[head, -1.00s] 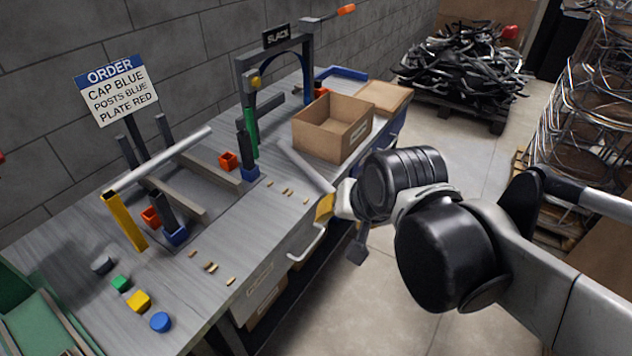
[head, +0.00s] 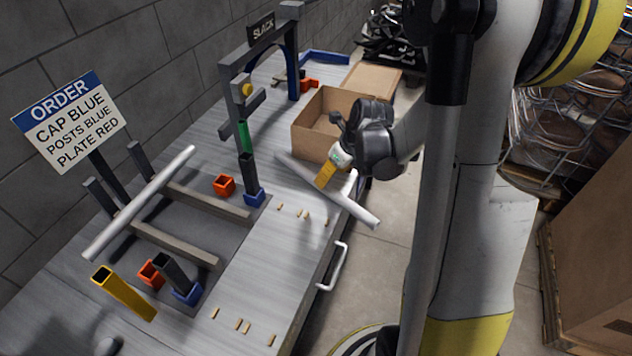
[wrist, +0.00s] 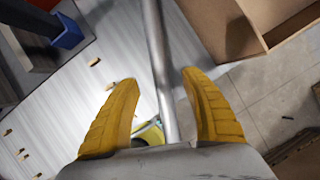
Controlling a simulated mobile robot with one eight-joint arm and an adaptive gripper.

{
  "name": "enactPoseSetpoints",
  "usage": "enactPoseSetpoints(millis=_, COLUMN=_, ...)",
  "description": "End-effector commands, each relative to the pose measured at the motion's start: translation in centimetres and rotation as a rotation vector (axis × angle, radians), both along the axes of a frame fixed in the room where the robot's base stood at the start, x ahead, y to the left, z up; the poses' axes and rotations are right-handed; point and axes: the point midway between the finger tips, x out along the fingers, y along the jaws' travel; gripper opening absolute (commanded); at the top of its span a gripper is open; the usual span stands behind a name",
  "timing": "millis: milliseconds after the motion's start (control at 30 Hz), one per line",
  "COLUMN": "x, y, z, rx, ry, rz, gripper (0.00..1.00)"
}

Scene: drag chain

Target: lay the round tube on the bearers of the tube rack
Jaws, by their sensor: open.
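A grey round tube (head: 355,207) lies slanted on the bench, its near end past the front edge. My gripper (head: 326,176) is open over its middle. In the wrist view the tube (wrist: 157,45) passes between the open yellow fingers (wrist: 160,80), apart from both; I cannot tell how far above it they are. The tube rack has two grey bearers, the far one (head: 215,203) and the near one (head: 178,245), with dark posts at the back. Another light tube (head: 150,195) lies across their back ends. The front parts of the bearers are bare.
An open cardboard box (head: 305,138) stands just beyond the tube. A grey frame (head: 235,75) with a SLACK sign rises behind the rack. Small brass pieces (head: 300,214) lie along the front bench strip.

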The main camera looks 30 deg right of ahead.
Motion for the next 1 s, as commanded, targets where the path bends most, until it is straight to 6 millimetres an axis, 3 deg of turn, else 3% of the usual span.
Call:
enactPoseSetpoints(millis=67, x=0.5, y=0.1, z=-1.4, rx=0.0, ry=0.0, rz=0.001, gripper=0.54)
enactPoseSetpoints(millis=333, x=1.3, y=0.4, z=-3.1, rx=-0.001, ry=0.0, rz=0.004, gripper=0.54)
enactPoseSetpoints(millis=567, x=2.6, y=0.7, z=-6.5, rx=-0.003, ry=0.0, rz=0.003, gripper=0.54)
enactPoseSetpoints(millis=833, x=2.9, y=0.8, z=-6.6, rx=-0.002, ry=-0.001, rz=0.003, gripper=0.52)
enactPoseSetpoints(millis=1000, x=2.8, y=0.8, z=-6.6, rx=-0.002, ry=-0.001, rz=0.003, gripper=0.0)
